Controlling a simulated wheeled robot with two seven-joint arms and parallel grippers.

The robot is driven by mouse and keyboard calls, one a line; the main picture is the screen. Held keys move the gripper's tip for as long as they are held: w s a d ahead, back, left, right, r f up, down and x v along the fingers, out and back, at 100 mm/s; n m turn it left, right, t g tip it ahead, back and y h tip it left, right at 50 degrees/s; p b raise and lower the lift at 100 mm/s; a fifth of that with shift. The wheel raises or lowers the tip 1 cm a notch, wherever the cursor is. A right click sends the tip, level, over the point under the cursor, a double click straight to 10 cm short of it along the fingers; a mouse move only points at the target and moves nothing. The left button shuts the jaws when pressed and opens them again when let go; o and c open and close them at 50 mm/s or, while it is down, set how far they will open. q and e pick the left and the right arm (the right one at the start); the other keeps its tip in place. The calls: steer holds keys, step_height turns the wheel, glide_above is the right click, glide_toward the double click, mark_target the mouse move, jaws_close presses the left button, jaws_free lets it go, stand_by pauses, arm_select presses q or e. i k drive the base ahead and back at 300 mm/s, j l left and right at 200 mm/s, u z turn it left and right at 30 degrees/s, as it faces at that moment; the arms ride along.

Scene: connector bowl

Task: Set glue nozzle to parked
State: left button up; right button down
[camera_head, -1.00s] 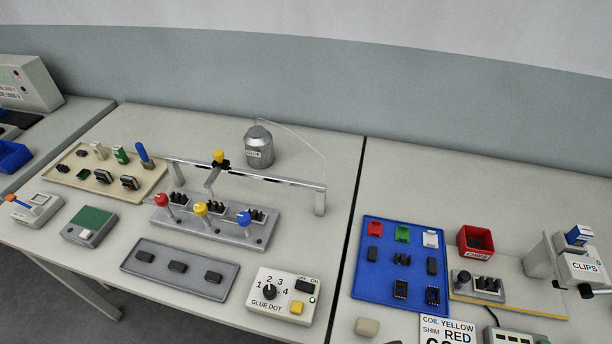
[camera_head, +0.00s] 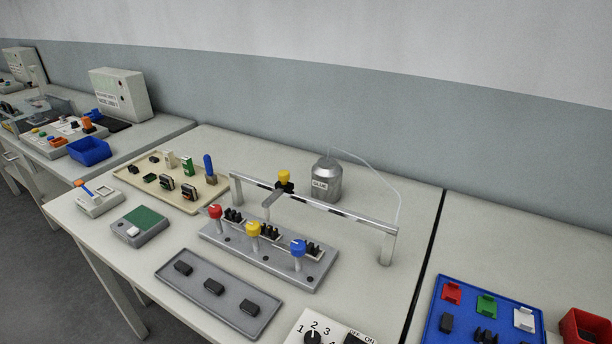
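The glue nozzle is a yellow-topped head (camera_head: 284,176) on a dark mount, carried on a silver gantry rail (camera_head: 318,207) with a black-striped bar. It stands left of the middle of the rail, above the back of a grey fixture (camera_head: 268,258). A thin tube runs from the silver glue pot (camera_head: 327,181) behind the rail to the rail's right end. The fixture bears red (camera_head: 215,212), yellow (camera_head: 253,230) and blue (camera_head: 298,248) knobs beside black connectors. The white glue dot box (camera_head: 326,329) with its black dial is cut off at the bottom edge. Neither gripper is in view.
A beige tray (camera_head: 126,174) of connectors stands left of the rail. A grey tray (camera_head: 172,277) with black parts lies in front. A green-topped box (camera_head: 122,237) stands at the left. A blue tray (camera_head: 433,325) and red bin (camera_head: 565,323) are on the right table, past a dark gap.

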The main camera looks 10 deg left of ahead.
mark_target(282, 186)
steer(key=j+z, duration=0.65)
steer(key=j, duration=0.2)
steer(key=k+j+z, duration=0.1)
steer(key=j+z, duration=0.2)
steer(key=k+j+z, duration=0.15)
steer(key=j+z, duration=0.2)
steer(key=j, duration=0.15)
steer(key=k+j+z, duration=0.15)
steer(key=j+z, duration=0.15)
steer(key=k+j+z, duration=0.2)
steer(key=j+z, duration=0.15)
